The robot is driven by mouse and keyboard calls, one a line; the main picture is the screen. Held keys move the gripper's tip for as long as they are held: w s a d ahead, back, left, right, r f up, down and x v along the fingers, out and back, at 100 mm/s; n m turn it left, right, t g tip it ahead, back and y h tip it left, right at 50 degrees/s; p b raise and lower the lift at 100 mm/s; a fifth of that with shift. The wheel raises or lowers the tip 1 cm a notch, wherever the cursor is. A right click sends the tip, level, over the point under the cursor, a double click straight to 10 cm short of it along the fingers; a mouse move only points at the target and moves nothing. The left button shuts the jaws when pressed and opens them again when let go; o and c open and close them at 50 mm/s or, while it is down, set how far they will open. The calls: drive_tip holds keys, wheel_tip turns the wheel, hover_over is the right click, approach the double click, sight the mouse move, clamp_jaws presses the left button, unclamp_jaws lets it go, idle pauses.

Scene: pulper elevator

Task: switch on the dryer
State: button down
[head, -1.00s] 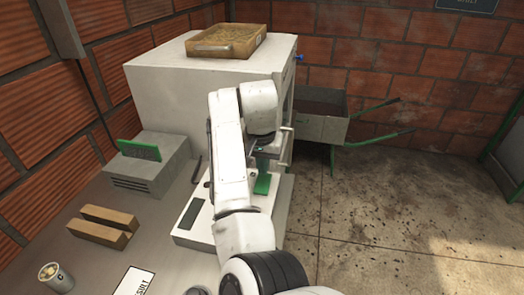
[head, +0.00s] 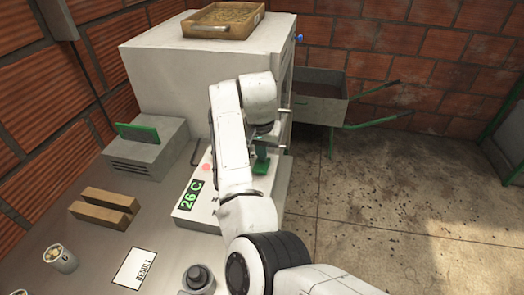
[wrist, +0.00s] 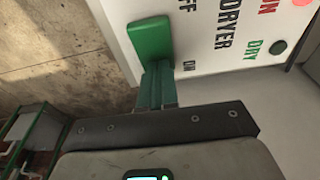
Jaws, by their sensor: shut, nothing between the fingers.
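The dryer's control box is a low white box (head: 208,213) with a lit green display (head: 191,196) reading 26 C and a glowing red light (head: 206,167). A green switch lever (head: 261,166) stands at its right side, partly hidden by my arm. In the wrist view the green lever (wrist: 151,38) sits beside the printed words OFF, DRYER and ON. My gripper (wrist: 157,72) is shut and empty, its fingertips right at the lever's lower edge, seemingly touching it. I cannot tell the lever's exact setting.
A large white cabinet (head: 180,75) with a wooden tray (head: 222,32) on top stands behind. A grey block with a green plate (head: 137,133), wooden bars (head: 105,205), a cup (head: 61,258) and a label card (head: 135,268) lie on the bench. A wheelbarrow (head: 320,95) stands right; floor there is clear.

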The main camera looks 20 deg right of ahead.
sight(260, 165)
drive_tip(key=shift+s+a, duration=0.15)
drive_tip(key=shift+s+a+r+p, duration=0.15)
drive_tip(key=shift+s+a+p, duration=0.3)
drive_tip(key=shift+p, duration=0.45)
drive_tip(key=shift+d+r, duration=0.1)
drive_tip(key=r+p, duration=0.4)
drive_tip(key=shift+s+a+r+p, duration=0.2)
drive_tip(key=shift+s+p, duration=0.1)
drive_tip(key=shift+p, duration=0.1)
wheel_tip(260, 165, up, 9)
drive_tip(key=s+a+b, duration=0.1)
drive_tip(key=b, duration=0.1)
drive_tip(key=shift+s, duration=0.2)
